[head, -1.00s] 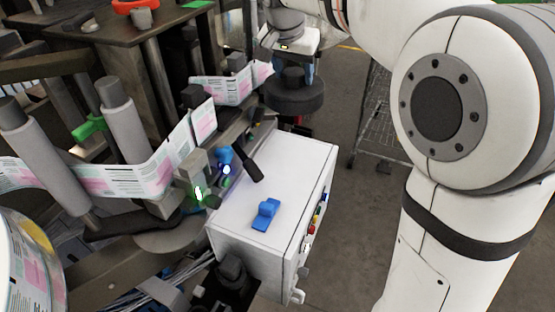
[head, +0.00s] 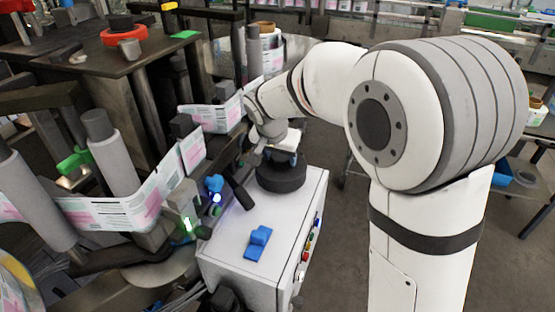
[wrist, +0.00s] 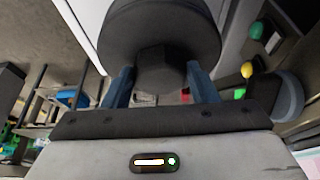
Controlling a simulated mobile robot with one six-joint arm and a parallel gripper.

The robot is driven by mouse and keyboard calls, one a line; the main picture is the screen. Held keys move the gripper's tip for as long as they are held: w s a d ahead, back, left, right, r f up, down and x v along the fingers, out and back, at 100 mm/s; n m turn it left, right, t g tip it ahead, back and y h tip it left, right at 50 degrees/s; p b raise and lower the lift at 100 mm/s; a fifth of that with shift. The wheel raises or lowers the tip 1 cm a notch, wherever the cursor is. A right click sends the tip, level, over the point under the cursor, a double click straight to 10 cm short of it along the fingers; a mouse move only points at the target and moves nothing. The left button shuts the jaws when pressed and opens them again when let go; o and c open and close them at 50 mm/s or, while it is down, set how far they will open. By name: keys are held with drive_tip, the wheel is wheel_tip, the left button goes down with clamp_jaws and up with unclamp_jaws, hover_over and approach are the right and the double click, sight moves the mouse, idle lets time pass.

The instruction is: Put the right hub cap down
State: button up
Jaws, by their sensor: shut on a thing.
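The right hub cap (head: 281,178) is a thick black disc with a black knob. In the head view it is at the far end of the white cabinet's top (head: 228,232); I cannot tell whether it touches the surface. In the wrist view the hub cap (wrist: 160,30) fills the top middle. My gripper (wrist: 161,82) has its blue fingers on either side of the knob, shut on it. In the head view my gripper (head: 284,157) is above the disc, and the knob is mostly hidden.
A blue block-like piece (head: 258,241) lies on the near part of the cabinet top, with bare white surface around it. A black handle (head: 240,195) leans over the left edge. The labeller's printed web (head: 150,195) and rollers (head: 118,160) stand close on the left.

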drive_tip(key=shift+f, duration=0.65)
drive_tip(key=o, duration=1.3)
drive_tip(key=shift+f, duration=0.15)
